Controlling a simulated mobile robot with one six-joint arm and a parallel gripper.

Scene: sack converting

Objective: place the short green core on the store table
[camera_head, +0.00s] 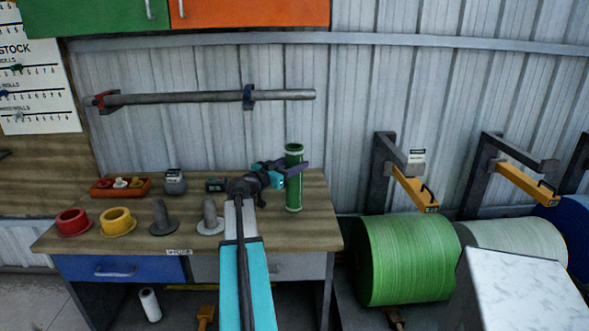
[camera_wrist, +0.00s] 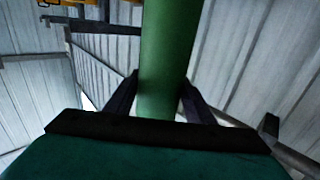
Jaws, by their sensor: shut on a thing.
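The short green core (camera_head: 294,192) is an upright green tube with a pale rim at its top. It is at the right end of the wooden store table (camera_head: 310,233). My gripper (camera_head: 293,170) is shut around the upper part of the core. In the wrist view the green core (camera_wrist: 162,80) passes between the two dark fingers of my gripper (camera_wrist: 160,100). I cannot tell whether the core's lower end touches the table top. My arm hides part of the table's middle.
A red flanged ring (camera_head: 73,222), a yellow one (camera_head: 117,221) and two grey cones (camera_head: 162,218) stand along the table's front left. A red tray (camera_head: 121,187) sits behind them. A grey bar (camera_head: 205,97) hangs above. A large green roll (camera_head: 407,260) lies to the right.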

